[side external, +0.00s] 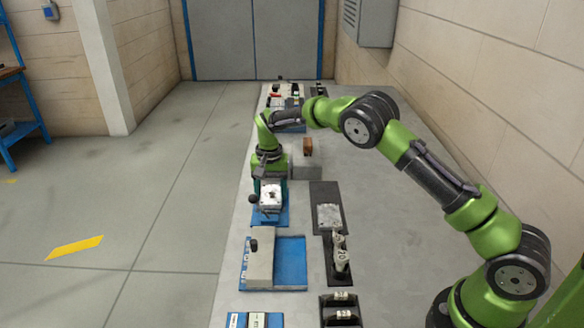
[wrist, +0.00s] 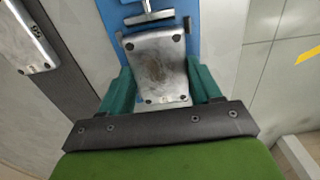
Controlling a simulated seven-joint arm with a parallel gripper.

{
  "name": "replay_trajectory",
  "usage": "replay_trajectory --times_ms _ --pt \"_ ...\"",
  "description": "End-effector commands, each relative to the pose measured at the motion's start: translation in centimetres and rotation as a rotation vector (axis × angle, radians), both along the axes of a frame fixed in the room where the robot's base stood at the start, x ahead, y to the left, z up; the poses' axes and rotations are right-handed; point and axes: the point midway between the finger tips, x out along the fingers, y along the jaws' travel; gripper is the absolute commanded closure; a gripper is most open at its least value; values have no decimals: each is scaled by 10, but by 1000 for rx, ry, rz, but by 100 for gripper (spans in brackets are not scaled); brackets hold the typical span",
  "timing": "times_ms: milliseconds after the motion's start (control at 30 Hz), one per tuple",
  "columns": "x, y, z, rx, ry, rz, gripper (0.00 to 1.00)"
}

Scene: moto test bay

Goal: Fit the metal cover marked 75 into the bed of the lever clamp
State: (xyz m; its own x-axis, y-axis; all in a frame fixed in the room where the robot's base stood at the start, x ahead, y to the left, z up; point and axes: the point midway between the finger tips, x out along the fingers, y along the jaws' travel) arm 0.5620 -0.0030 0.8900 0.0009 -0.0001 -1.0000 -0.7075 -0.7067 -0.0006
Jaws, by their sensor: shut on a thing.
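A metal cover (wrist: 157,66), silver with a brown smudge and dark corner spots, sits between the teal fingers of my gripper (wrist: 160,84), which is shut on it. A small mark near its lower edge is too blurred to read. In the side view my gripper (side external: 270,182) points down, with the pale cover (side external: 271,197) at its fingertips. Directly beneath is a blue base (side external: 268,218) with a dark knob at its left, apparently the lever clamp. Its T-shaped metal part (wrist: 150,16) shows just beyond the cover. I cannot tell whether the cover touches the bed.
A second metal cover (side external: 328,216) lies on a dark mat (side external: 322,190) to the right. Nearer the camera are a blue fixture with a grey block (side external: 260,262), a dark stand with light cylinders (side external: 339,250) and a dark rack (side external: 341,312). The bench's right side is clear.

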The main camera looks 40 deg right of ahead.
Motion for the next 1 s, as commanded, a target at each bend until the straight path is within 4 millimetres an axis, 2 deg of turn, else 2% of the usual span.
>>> replay_trajectory --times_ms 367,400,567,867,1000 --pt "0 0 1 0 -1 0 72" --pt "0 0 1 0 -1 0 32" --pt "0 0 1 0 -1 0 8" --pt "0 0 1 0 0 0 7" --pt "0 0 9 1 -1 0 7"
